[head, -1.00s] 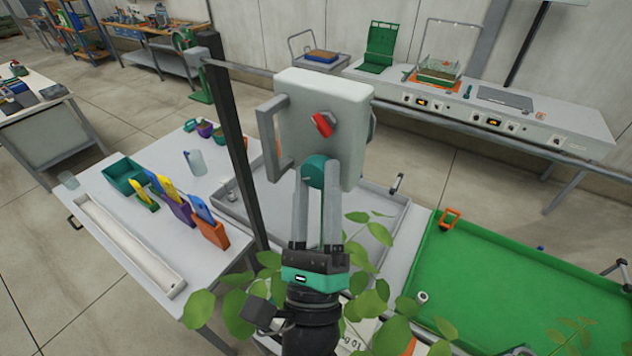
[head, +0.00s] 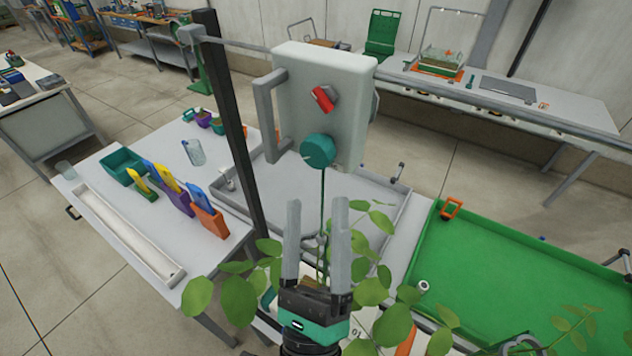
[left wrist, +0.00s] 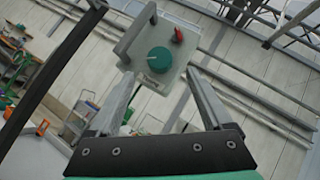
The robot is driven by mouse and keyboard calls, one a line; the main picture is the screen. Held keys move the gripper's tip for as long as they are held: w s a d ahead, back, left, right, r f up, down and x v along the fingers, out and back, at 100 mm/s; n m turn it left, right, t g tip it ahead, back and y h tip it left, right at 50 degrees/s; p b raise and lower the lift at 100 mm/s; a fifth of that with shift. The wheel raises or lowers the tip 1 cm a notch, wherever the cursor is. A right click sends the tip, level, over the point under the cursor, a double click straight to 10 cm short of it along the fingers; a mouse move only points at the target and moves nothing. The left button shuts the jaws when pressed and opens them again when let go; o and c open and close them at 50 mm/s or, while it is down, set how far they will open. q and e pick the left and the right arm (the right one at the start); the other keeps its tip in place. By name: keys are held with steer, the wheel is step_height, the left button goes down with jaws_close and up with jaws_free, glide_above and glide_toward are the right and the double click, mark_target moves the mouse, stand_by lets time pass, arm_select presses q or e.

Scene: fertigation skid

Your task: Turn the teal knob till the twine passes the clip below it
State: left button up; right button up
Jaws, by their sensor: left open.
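The teal knob (head: 318,151) sits on the front of a pale grey box (head: 350,90), below a red lever (head: 322,98). A thin white mark shows on the knob's face. The dark green twine (head: 323,200) hangs straight down from the knob. A small grey piece on the twine, perhaps the clip (head: 321,241), shows between my left gripper's fingers. My left gripper (head: 318,208) is open and empty below the knob, apart from it. In the left wrist view the knob (left wrist: 159,60) lies ahead, between and beyond the fingers (left wrist: 165,95). My right gripper is not in view.
Leafy plant stems (head: 240,300) surround my left gripper low down. A dark upright post (head: 235,130) stands left of the box, near its grey handle (head: 264,115). A green tray (head: 530,270) lies at right; a white table (head: 120,215) with bins is at left.

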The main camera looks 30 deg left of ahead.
arm_select(q)
steer(key=v, duration=0.4)
steer(key=shift+s+d+f+b, duration=0.2)
steer(key=shift+s+b, duration=0.1)
steer(key=shift+b, duration=0.1)
steer(key=shift+a, duration=0.1)
